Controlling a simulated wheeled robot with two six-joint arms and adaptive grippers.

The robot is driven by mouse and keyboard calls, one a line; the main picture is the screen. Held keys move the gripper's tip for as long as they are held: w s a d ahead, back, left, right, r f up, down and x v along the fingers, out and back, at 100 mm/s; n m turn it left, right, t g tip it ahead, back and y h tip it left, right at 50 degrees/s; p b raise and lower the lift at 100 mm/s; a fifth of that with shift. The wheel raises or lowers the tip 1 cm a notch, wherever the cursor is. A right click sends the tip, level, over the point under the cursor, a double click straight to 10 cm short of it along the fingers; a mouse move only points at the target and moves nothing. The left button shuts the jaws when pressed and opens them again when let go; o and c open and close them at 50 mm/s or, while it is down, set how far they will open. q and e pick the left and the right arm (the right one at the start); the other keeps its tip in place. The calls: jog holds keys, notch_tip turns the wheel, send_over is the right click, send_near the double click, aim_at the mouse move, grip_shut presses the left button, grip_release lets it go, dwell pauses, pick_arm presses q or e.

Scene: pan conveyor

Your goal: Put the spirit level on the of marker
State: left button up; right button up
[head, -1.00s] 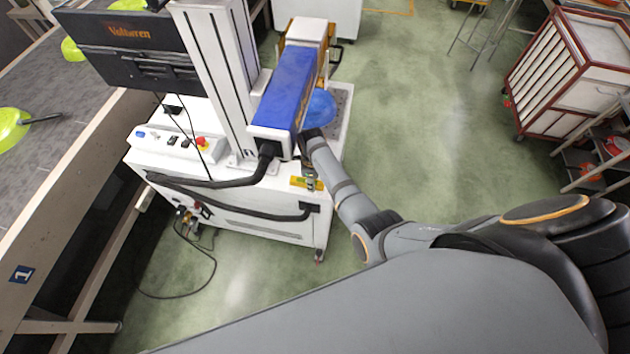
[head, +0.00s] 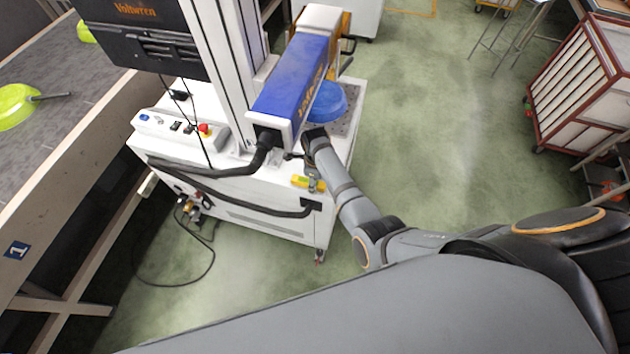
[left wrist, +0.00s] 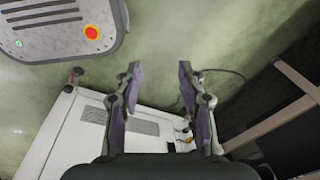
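The yellow spirit level (head: 301,182) is at the tips of my right gripper (head: 313,183) in the head view, over the near edge of the white marker machine (head: 270,190). The fingers partly cover the level and look shut on it. Whether the level touches the machine top cannot be told. My left gripper (left wrist: 159,67) is open and empty in the left wrist view, with a white cabinet and green floor beyond it. The left arm does not show in the head view.
The marker's blue laser head (head: 292,85) and column stand close to my right gripper. A blue pan (head: 328,103) is on the bed behind it. A conveyor (head: 70,120) with lime pans runs at left. Green floor at right is clear up to a red-framed cart (head: 585,85).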

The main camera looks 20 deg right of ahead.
jog(key=shift+a+r, duration=0.15)
jog(key=shift+r, duration=0.25)
notch_tip(320, 180, up, 7)
jog(key=shift+r, duration=0.1)
dwell(0.4)
